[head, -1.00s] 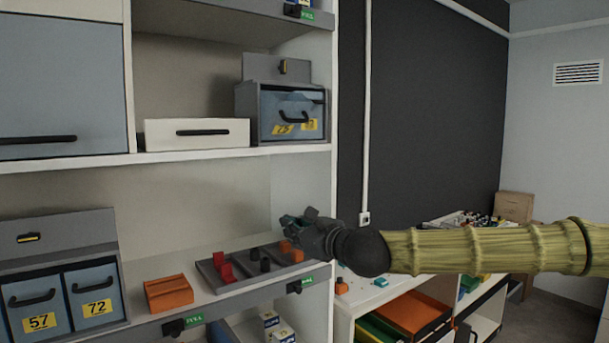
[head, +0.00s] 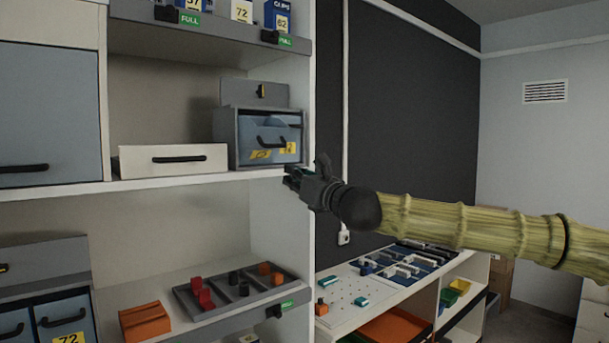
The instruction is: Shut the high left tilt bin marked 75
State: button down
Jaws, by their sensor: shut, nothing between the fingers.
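The high tilt-bin unit (head: 233,137) is a grey housing with blue-grey bins, standing at the right end of the upper shelf. Its left bin (head: 257,140) bears a yellow label, too small to read surely now but looking like 75 in the earlier view. Its front appears tipped outward, with a dark opening along the top. A second yellow label sits to its right; the two fronts overlap in this view. My gripper (head: 290,178) is shut and empty, just below and right of the unit, near the shelf's right end and apart from the bin.
A white drawer box (head: 172,160) stands left of the unit. A grey tray (head: 285,290) and an orange block (head: 145,321) lie on the lower shelf, with another tilt-bin unit (head: 40,265) at left. A white workbench (head: 340,300) stands at right.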

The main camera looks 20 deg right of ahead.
aim_at(260, 138)
jog(key=w+a+r+p, duration=0.1)
jog(key=w+r+p, duration=0.2)
jog(key=w, duration=0.1)
jog(key=shift+w+a+r, duration=0.3)
jog(key=shift+w+r, duration=0.05)
jog(key=shift+a+r, duration=0.1)
jog(key=shift+r, duration=0.15)
dwell(0.3)
